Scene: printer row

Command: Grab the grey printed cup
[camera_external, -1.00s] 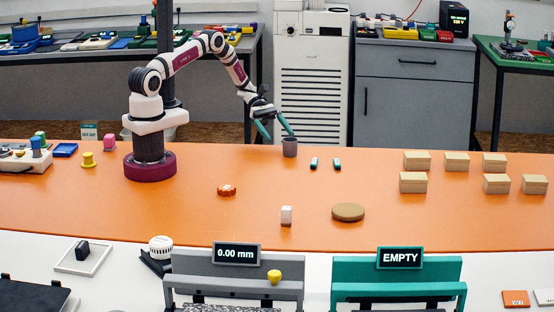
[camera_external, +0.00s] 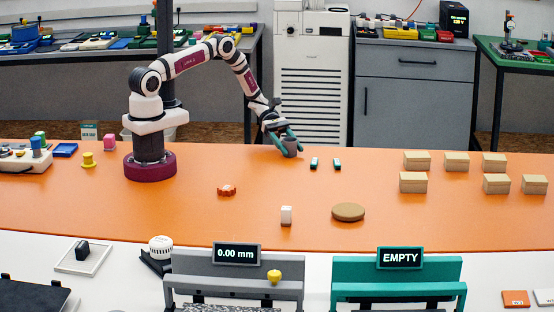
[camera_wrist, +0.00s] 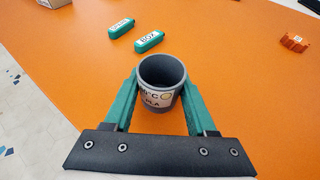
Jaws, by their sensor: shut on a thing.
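The grey printed cup (camera_external: 291,146) stands upright near the back edge of the orange table, with its open top facing up. In the wrist view the gripper (camera_wrist: 160,100) is shut on the cup, one finger against each side. The cup looks to be at table level; I cannot tell whether it is lifted.
Two small green labelled blocks, (camera_wrist: 121,28) and (camera_wrist: 149,41), lie beyond the cup. Several tan boxes (camera_external: 413,182) stand at the right. The table between is clear.

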